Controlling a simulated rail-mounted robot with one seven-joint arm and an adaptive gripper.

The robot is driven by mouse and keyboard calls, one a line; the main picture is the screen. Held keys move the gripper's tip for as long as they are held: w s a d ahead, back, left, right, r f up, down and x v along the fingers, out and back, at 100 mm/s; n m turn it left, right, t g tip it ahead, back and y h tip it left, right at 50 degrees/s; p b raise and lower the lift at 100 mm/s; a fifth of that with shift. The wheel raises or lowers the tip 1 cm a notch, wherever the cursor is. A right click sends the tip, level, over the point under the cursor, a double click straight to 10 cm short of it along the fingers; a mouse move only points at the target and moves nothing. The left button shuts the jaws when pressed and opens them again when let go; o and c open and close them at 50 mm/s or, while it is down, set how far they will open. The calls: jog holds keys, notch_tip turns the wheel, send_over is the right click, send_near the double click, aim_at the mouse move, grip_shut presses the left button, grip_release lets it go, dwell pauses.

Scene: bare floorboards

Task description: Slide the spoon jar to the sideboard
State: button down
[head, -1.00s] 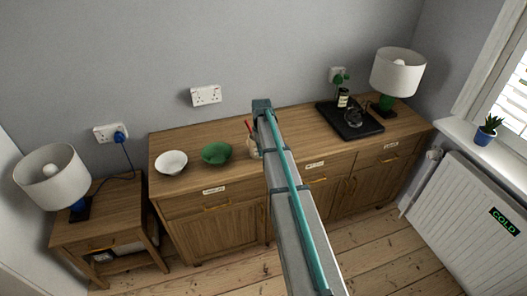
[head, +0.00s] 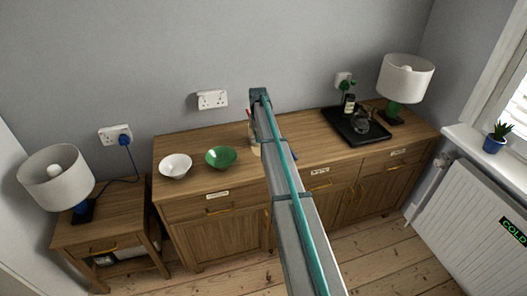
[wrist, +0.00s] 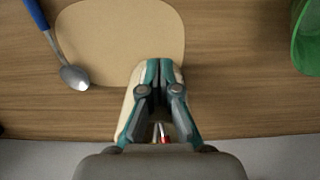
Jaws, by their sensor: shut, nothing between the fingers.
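The cream spoon jar (head: 255,149) stands on the wooden sideboard (head: 212,187), just right of the green bowl, mostly hidden behind my arm. A red utensil handle shows above it. In the wrist view, a cream side of the jar (wrist: 129,112) shows behind my gripper (wrist: 159,66), with red and white utensil ends between the finger linkages. My gripper is shut with its fingertips together and nothing between them. It is close to the jar; I cannot tell whether they touch. The head view hides my gripper behind the arm.
A flat beige board (wrist: 115,30) and a blue-handled spoon (wrist: 73,75) lie on the sideboard. The green bowl (head: 221,157) and white bowl (head: 175,166) stand left. A black tray (head: 345,127) and lamp (head: 406,78) are right.

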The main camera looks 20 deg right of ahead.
jog(key=w, duration=0.5)
jog(key=shift+w+d, duration=0.1)
jog(key=shift+d, duration=0.25)
jog(key=shift+s, duration=0.25)
